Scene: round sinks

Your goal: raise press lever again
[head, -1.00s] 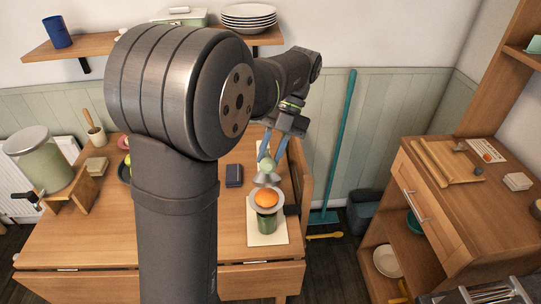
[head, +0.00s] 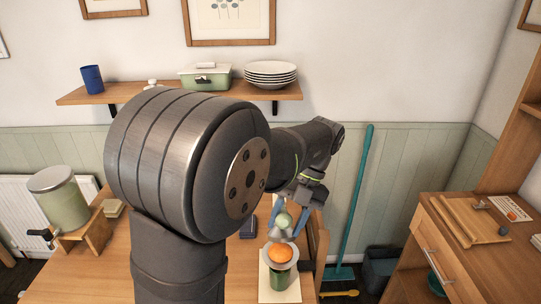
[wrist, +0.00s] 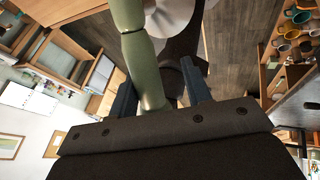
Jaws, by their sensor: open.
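The press stands on a pale mat (head: 266,290) on the table, with a green body (head: 279,278) below. An orange fruit half (head: 281,253) sits on top of it. A grey press cone (head: 279,235) is just above the orange. The press lever shows as a pale green bar (wrist: 134,40) in the wrist view, and its round green end (head: 283,219) shows in the head view. My gripper (head: 284,226) is open, its fingers on either side of the lever; in the wrist view the lever passes between them (wrist: 160,85). Whether the fingers touch it cannot be told.
A green drum (head: 60,198) on a wooden stand is at the left of the table. A wall shelf (head: 150,95) holds a blue cup, a green box and stacked plates. A teal broom (head: 356,200) leans at the right. A wooden cabinet (head: 470,235) stands further right.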

